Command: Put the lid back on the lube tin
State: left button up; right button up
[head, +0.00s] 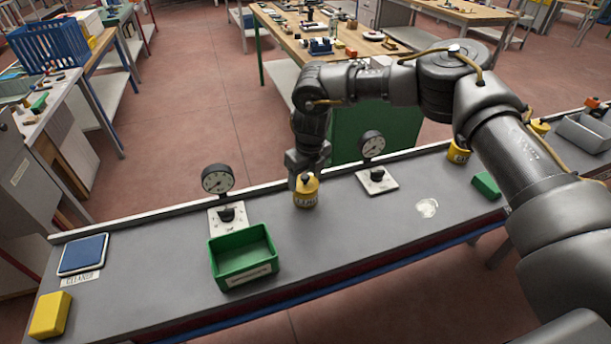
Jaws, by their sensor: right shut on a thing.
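A yellow lube tin (306,196) with a dark label band stands upright on the grey bench top, between the two dial gauges. My right gripper (304,178) points down at the tin's top and is shut on a small dark piece there, which looks like the knob of the lid (307,180). The lid is at the tin's mouth; whether it is fully seated I cannot tell. My left gripper is out of view.
A green open box (243,258) stands left of the tin. Gauges with black knobs stand left (218,180) and right (372,145). A blue pad (83,254) and yellow block (50,315) lie far left. A second yellow tin (458,153) and green block (486,185) are right.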

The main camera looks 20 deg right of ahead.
jog(key=shift+f, duration=0.15)
dwell(0.7)
jog(key=o, duration=1.2)
jog(key=shift+o, duration=0.2)
jog(key=shift+r+p, duration=2.45)
jog(key=shift+r, duration=1.1)
grip_shut()
